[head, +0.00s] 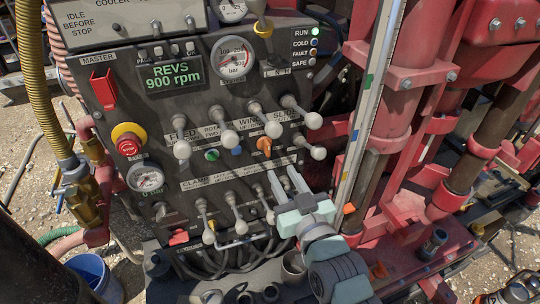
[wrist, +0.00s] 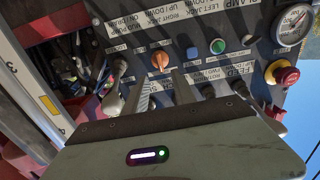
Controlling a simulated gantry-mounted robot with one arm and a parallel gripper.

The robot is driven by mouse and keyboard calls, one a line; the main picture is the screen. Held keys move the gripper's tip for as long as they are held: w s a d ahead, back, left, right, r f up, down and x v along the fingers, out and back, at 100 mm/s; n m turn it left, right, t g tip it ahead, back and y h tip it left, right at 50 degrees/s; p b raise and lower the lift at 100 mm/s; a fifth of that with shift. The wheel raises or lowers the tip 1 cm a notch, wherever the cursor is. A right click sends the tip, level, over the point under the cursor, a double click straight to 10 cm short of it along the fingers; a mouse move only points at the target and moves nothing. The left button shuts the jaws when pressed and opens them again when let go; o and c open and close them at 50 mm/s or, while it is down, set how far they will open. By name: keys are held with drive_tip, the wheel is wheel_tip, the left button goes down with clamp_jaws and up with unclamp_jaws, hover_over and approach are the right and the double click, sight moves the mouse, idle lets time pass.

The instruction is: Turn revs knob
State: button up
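The control panel (head: 110,190) carries a green-lit display (head: 171,76) reading "REVS 900 rpm". Below it sit a green knob (head: 212,155), a small blue knob (head: 237,150) and an orange knob (head: 264,146). No legible label shows which is the revs knob. The wrist view shows the orange knob (wrist: 160,60) and the green knob (wrist: 217,46) upside down. My gripper (head: 282,170) is in front of the panel, below and right of the orange knob. In the wrist view its two fingers (wrist: 164,80) are apart, with nothing between them, pointing toward the orange knob.
White-tipped levers (head: 274,128) stick out above the knobs, and another row (head: 208,237) stands below. A red emergency stop (head: 128,146) on a yellow collar is at the left. A pale upright rail (head: 368,90) and red machinery (head: 400,110) stand at the right.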

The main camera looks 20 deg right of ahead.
sight(269, 150)
drive_tip(key=w+p, duration=0.2)
drive_tip(key=w, duration=0.5)
drive_tip(key=shift+w+d+r, duration=0.1)
drive_tip(key=shift+w+r, duration=0.05)
drive_tip(key=shift+w, duration=0.05)
drive_tip(key=shift+w+d, duration=0.1)
drive_tip(key=shift+w, duration=0.5)
drive_tip(key=shift+c, duration=0.3)
clamp_jaws()
